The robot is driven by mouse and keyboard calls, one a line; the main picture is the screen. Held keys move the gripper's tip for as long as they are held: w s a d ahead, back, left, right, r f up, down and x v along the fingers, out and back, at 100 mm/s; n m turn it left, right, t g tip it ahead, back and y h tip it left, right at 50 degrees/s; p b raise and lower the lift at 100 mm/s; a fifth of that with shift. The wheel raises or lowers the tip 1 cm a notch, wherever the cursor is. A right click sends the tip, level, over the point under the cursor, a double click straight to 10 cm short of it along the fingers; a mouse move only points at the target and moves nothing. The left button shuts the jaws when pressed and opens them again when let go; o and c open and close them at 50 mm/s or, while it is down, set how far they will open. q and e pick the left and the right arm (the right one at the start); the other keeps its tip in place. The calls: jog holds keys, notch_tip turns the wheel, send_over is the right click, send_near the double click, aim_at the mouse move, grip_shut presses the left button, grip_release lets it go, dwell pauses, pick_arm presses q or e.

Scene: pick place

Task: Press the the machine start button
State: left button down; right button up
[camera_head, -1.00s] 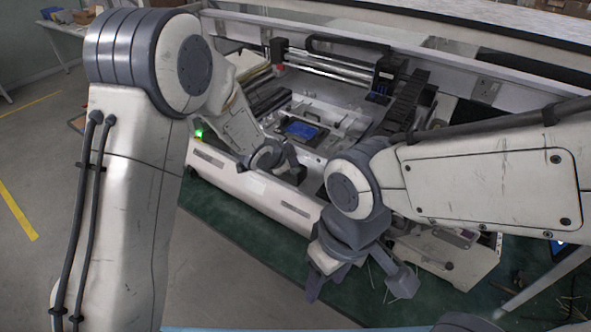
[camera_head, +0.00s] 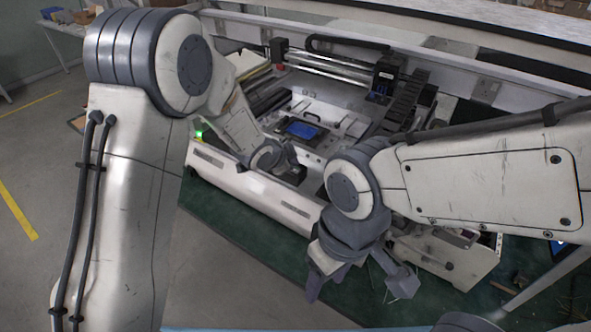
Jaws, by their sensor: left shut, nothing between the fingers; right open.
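The white machine (camera_head: 235,178) stands across the middle, with its front panel facing me. A small green light (camera_head: 199,134) glows at its left front corner. I cannot tell whether it is the start button, and no other button is clear. My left gripper (camera_head: 292,172) is over the front edge of the machine, to the right of the green light. It looks small and partly hidden by its own wrist; it is shut and empty. My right gripper (camera_head: 358,284) is open and empty, pointing down in front of the machine, with its fingers spread apart.
A blue part (camera_head: 301,130) lies on the machine's inner bed, behind my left gripper. A rail with a carriage (camera_head: 384,78) spans the back. A lower white unit (camera_head: 455,262) stands at the right. Green floor (camera_head: 240,225) lies clear in front.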

pick_arm(q)
jog(key=shift+f, duration=0.15)
jog(key=shift+f+b, duration=0.3)
jog(key=shift+b, duration=0.15)
jog(key=shift+f+b, duration=0.35)
jog(key=shift+f, duration=0.05)
dwell(0.4)
jog(key=shift+r, duration=0.1)
jog(key=shift+r+p, duration=0.75)
jog(key=shift+r, duration=0.05)
